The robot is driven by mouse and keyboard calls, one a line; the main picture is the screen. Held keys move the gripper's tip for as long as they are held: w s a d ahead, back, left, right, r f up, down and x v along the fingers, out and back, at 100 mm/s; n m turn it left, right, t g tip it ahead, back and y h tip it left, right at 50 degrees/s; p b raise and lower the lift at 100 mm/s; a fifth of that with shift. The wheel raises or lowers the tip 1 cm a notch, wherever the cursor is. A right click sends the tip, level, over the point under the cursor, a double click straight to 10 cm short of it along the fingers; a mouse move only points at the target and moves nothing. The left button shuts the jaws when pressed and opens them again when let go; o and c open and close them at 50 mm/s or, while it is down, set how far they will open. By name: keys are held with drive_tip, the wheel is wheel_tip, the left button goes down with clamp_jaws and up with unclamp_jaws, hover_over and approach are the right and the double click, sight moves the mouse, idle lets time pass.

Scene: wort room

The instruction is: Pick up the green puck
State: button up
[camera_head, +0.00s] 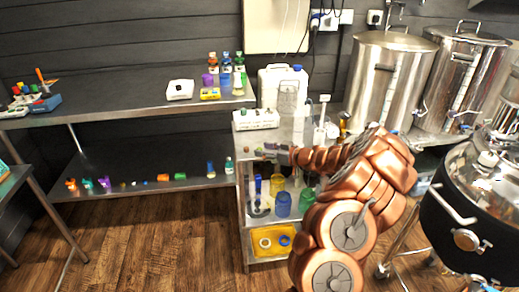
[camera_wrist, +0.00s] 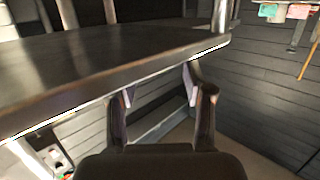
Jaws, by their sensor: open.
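A small, low green piece (camera_head: 180,176) lies on the lower shelf of the long steel bench, right of an orange piece (camera_head: 163,177). It is too small to tell surely that it is the green puck. My copper-coloured arm reaches left across the trolley, with my gripper (camera_head: 270,152) above the trolley's middle shelf, well right of the green piece. In the wrist view my gripper (camera_wrist: 158,90) is open and empty, its fingers apart at the edge of a dark surface (camera_wrist: 100,65). No green puck shows there.
The steel trolley holds a white rack (camera_head: 256,119), a blue jar (camera_head: 283,204), a green jar (camera_head: 307,198) and a yellow tray (camera_head: 262,254). Bottles and boxes stand on the bench top (camera_head: 120,90). Steel kettles (camera_head: 385,85) stand at right. Wooden floor (camera_head: 150,235) is clear at front left.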

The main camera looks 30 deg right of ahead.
drive_tip(key=shift+w+a+f, duration=0.15)
drive_tip(key=shift+w+a, duration=0.1)
drive_tip(key=shift+w, duration=0.35)
drive_tip(key=c, duration=0.8)
